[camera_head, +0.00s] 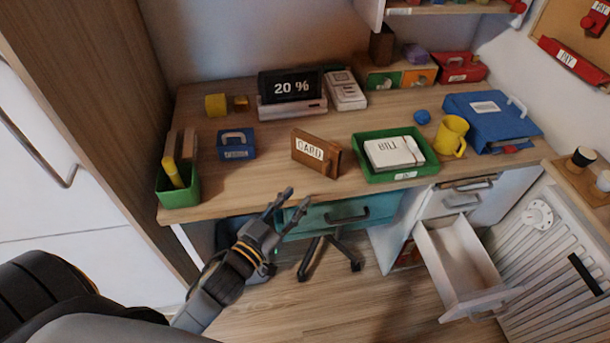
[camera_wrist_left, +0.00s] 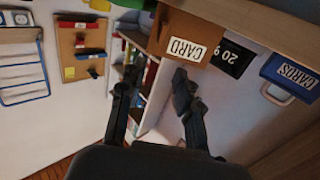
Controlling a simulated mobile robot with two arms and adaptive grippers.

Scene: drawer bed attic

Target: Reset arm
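My left gripper (camera_head: 296,197) is open and empty in the head view, in front of the desk's front edge and near the teal drawer (camera_head: 325,217). In the left wrist view its two fingers (camera_wrist_left: 156,80) are spread apart with nothing between them. Beyond them, that view shows the brown CARD holder (camera_wrist_left: 185,48) and part of the number display (camera_wrist_left: 232,58). In the head view the CARD holder (camera_head: 316,152) stands on the desk, apart from the gripper. My right gripper is in neither view.
The desk (camera_head: 262,187) carries a green tray (camera_head: 368,174) with a BILL stack, a yellow mug (camera_head: 451,136) and a blue CARDS box (camera_head: 236,144). A white drawer (camera_head: 466,275) stands pulled out at the right, appearing empty. A chair base (camera_head: 330,255) is under the desk.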

